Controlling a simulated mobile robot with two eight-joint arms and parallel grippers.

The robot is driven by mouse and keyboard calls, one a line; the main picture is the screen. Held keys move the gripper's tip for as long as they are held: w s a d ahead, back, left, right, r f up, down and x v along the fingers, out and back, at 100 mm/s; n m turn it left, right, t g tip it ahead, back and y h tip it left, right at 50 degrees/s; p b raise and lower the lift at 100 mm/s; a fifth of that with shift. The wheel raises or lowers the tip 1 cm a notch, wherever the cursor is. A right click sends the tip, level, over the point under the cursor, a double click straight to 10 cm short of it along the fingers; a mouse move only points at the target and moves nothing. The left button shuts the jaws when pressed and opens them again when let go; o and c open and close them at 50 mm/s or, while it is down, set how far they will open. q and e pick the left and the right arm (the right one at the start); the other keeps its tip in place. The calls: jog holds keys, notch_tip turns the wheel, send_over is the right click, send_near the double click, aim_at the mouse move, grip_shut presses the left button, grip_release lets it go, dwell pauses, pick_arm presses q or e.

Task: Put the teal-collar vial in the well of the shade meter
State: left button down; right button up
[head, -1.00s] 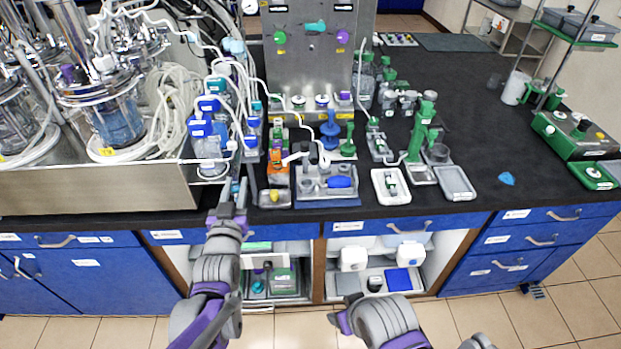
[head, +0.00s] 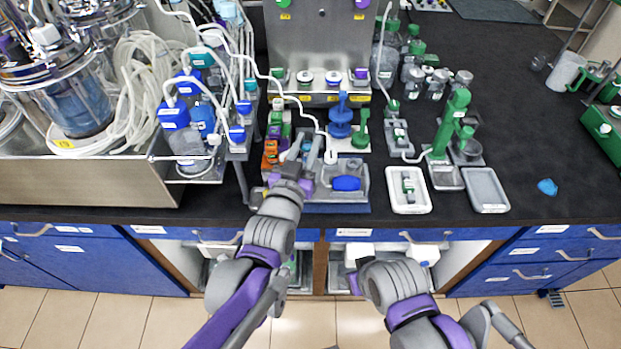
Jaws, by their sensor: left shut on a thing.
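My left gripper (head: 313,150) reaches over the left part of a grey tray (head: 358,203) near the front of the bench. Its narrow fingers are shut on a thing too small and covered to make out. I cannot pick out the teal-collar vial for certain. I cannot clearly identify the shade meter or its well either; my left arm covers the bench just left of the tray. My right arm stays low, in front of the cabinets, and its fingers are hidden.
A blue item (head: 347,184) lies in the grey tray. Coloured blocks (head: 271,150) stand close left of my gripper, and blue and green stands (head: 341,120) behind. A white tray (head: 410,204) and green stand (head: 449,125) are to the right. Open black bench lies farther right.

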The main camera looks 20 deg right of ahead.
pick_arm(q)
jog(key=shift+s, duration=0.15)
notch_tip(320, 180, down, 10)
jog(key=b, duration=0.2)
jog(key=shift+r+b, duration=0.2)
jog(key=shift+b, duration=0.15)
jog(key=shift+f, duration=0.2)
jog(key=c, duration=0.6)
grip_release()
jog(key=v, duration=1)
jog(key=shift+s+a, duration=0.15)
jog(key=shift+s, duration=0.25)
